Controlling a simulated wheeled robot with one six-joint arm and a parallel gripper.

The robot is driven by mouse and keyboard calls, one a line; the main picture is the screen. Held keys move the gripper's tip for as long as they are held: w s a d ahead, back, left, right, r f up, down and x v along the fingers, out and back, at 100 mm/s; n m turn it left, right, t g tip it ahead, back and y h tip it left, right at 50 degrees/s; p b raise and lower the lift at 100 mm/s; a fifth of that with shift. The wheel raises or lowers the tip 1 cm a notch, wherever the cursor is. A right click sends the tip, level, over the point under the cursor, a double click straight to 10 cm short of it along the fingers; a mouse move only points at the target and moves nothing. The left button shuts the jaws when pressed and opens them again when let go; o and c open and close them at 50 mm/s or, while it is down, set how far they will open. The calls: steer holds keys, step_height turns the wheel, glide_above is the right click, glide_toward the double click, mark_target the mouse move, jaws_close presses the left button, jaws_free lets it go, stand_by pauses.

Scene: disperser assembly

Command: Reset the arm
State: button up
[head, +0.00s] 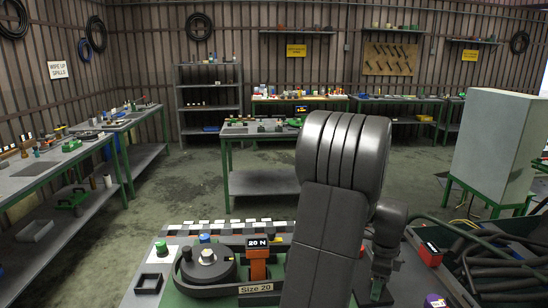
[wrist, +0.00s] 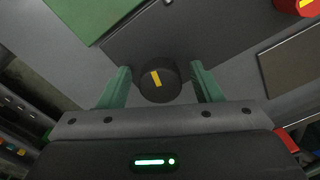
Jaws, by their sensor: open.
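In the wrist view my gripper (wrist: 159,73) is open, with a green finger on each side of a black round knob (wrist: 170,88) with a yellow mark. Narrow gaps show between the knob and both fingers, and nothing is gripped. In the head view my dark arm rises large in the foreground and bends down at the right. Its fingertips are hard to make out there. A dark round device (head: 212,285) sits on the bench left of my arm, beside an orange post with a "20 N" display (head: 257,243) and a "Size 2" label (head: 256,288).
A bin of dark tubes (head: 490,262) stands right of my arm. A black square frame (head: 149,283) lies at the bench's left. A red item (wrist: 293,6) shows at the wrist view's top right. Open floor (head: 195,195) lies beyond, with workbenches around the walls.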

step_height(320, 180, up, 14)
step_height(320, 180, down, 13)
steer(key=shift+f, duration=0.6)
steer(key=n, duration=0.5)
steer(key=shift+r+n, duration=0.1)
steer(key=shift+n, duration=0.2)
steer(key=n, duration=1)
steer(key=shift+n, duration=0.4)
steer(key=n, duration=0.5)
steer(key=shift+d, duration=0.1)
steer(key=shift+s, duration=0.1)
